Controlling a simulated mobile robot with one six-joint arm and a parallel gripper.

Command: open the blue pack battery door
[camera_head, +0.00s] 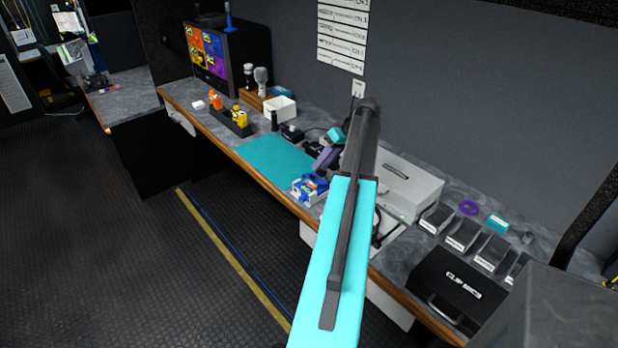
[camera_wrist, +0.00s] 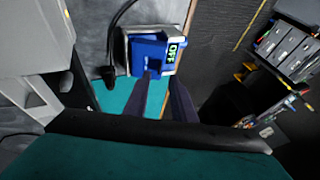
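The blue pack (camera_head: 311,186) sits in a pale frame near the front edge of the counter, beside the teal mat. In the wrist view the blue pack (camera_wrist: 147,54) is ahead of my fingertips, with a white and green label reading "OFF" on its right side. I cannot clearly make out its battery door or whether it is open. My gripper (camera_wrist: 161,78) has its two dark fingers apart, with nothing visible held between them. Its tips point at the pack's near side; I cannot tell whether they touch. In the head view my arm hides part of the counter just right of the pack.
The teal mat (camera_head: 270,152) lies left of the pack and is mostly clear. A white box (camera_head: 408,188) stands behind at right. A black case (camera_head: 456,288) and several grey holders line the right. A dark cable (camera_wrist: 113,38) runs beside the pack.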

